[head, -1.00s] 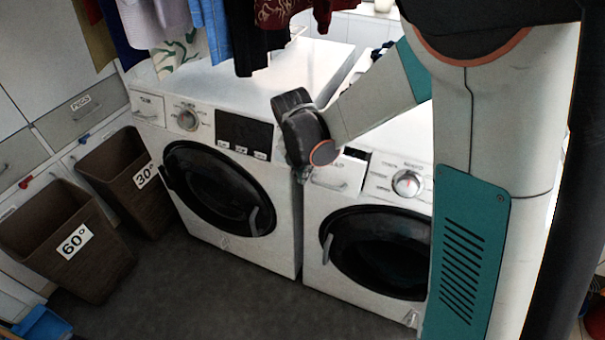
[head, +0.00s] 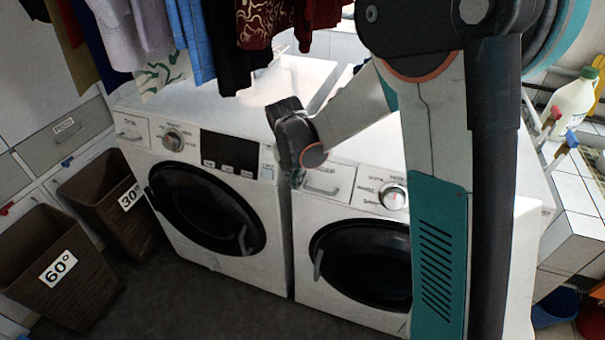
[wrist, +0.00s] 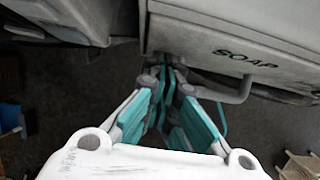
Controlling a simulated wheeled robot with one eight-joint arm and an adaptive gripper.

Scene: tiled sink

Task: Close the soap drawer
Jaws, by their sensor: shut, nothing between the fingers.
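The soap drawer (wrist: 225,45), white with a dark "SOAP" label and a bar handle (wrist: 225,88), fills the upper right of the wrist view. In the head view the soap drawer (head: 328,182) is at the upper left of the right washer's front. My gripper (wrist: 168,78) is shut and empty, its teal fingers together just below the drawer front's left part, left of the handle. Contact cannot be told. In the head view my gripper (head: 298,178) is mostly hidden by my wrist, at the drawer's left edge. How far the drawer sticks out is unclear.
The left washer (head: 225,232) stands close beside the right washer (head: 345,290). Clothes (head: 205,40) hang above them. Brown baskets (head: 60,270) stand at the left. A white bottle (head: 572,105) is on the tiled ledge at right. The floor before the washers is clear.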

